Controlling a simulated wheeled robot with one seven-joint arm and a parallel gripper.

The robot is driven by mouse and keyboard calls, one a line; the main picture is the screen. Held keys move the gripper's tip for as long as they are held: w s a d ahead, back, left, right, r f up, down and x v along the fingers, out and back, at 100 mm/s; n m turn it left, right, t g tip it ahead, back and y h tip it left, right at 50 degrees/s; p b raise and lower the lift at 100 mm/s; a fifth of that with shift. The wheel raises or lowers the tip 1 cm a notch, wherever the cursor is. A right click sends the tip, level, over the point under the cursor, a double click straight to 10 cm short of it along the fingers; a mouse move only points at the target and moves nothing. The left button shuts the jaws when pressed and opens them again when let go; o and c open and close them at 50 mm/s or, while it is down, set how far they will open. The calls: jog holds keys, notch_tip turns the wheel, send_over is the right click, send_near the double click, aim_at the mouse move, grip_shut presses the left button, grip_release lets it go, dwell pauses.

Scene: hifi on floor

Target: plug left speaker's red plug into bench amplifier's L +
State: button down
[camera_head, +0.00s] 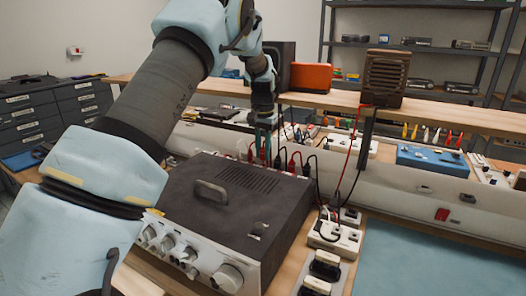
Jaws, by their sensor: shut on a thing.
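The bench amplifier (235,205), a dark box with a silver knobbed front, stands on the bench with its back edge facing the shelf. My gripper (262,155) points down just behind that back edge. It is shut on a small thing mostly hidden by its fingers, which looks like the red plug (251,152). Other red plugs (292,161) and black plugs (307,167) stand along the amplifier's back, right of my gripper. The L + socket is hidden, so I cannot tell whether the plug touches it. A dark speaker (283,60) stands on the shelf, partly behind my arm.
A brown speaker (385,77) and an orange box (311,76) stand on the wooden shelf (440,113) above the bench. Power strips (335,240) with adapters and cables lie right of the amplifier. A blue-green mat (430,265) at the front right is clear.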

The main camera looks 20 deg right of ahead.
jog(key=shift+f+b, duration=0.3)
jog(key=shift+f, duration=0.45)
dwell(0.6)
jog(key=shift+f+p, duration=0.2)
jog(key=shift+p, duration=0.2)
dwell(2.2)
jog(key=c, duration=0.6)
grip_release()
jog(key=shift+c, duration=0.2)
notch_tip(320, 180, up, 11)
jog(key=b, duration=0.2)
jog(key=shift+f+b, duration=0.2)
jog(key=shift+b, duration=0.15)
notch_tip(320, 180, up, 5)
jog(key=p, duration=0.4)
jog(key=shift+r+p, duration=0.1)
jog(key=shift+p, duration=0.3)
